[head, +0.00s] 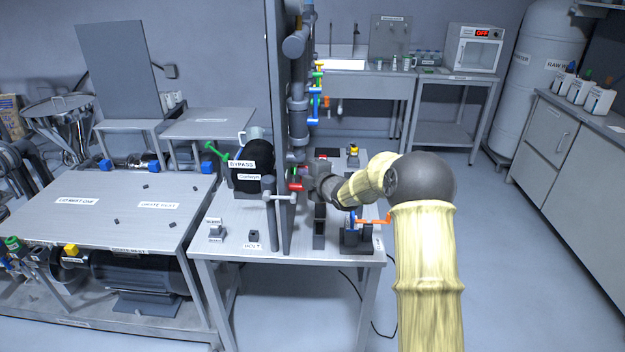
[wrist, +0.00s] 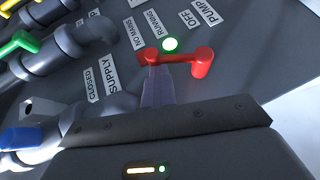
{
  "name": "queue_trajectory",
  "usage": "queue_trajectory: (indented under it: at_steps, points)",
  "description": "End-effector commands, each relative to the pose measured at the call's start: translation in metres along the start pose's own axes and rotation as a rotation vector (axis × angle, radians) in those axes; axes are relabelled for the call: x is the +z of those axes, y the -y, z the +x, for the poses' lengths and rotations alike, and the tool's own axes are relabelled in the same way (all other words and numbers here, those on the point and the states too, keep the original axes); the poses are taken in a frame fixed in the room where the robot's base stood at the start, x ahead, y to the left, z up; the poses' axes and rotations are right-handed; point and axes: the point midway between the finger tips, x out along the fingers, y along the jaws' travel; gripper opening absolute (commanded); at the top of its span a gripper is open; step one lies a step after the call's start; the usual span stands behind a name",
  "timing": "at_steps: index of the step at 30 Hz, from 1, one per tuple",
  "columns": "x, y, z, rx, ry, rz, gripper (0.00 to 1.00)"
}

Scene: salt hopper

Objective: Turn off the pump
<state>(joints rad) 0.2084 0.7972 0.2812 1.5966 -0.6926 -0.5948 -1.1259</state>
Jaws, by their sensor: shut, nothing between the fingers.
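The red lever switch (wrist: 182,59) is on the grey panel (wrist: 250,60) in the wrist view, near labels reading "PUMP", "OFF" and "RUNNING". A green lamp (wrist: 170,44) glows beside it. My gripper (wrist: 155,74) is shut and empty. Its fingertips are right at the lever's left end; I cannot tell whether they touch. In the head view the panel stands nearly edge-on, and my gripper (head: 305,181) is on its right side near a small red part (head: 295,187). My wrist partly hides that area.
Pipes with green (wrist: 20,43) and blue (wrist: 18,138) valve handles lie left of the lever. In the head view, vertical pipework (head: 298,100) rises along the panel. An orange-handled valve (head: 372,220) sits below my forearm on the metal table (head: 290,246). Floor at right is clear.

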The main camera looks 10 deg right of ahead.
Motion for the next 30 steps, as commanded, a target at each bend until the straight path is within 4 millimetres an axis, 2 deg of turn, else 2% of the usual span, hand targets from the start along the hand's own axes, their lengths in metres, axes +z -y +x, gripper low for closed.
queue_trajectory:
  at_steps: [11,30]
  points:
    - [0.0047,-0.0029,0.0088,0.000,-0.002,-0.001,0.00]
    - [0.0073,-0.0023,0.0053,-0.003,0.001,0.001,0.00]
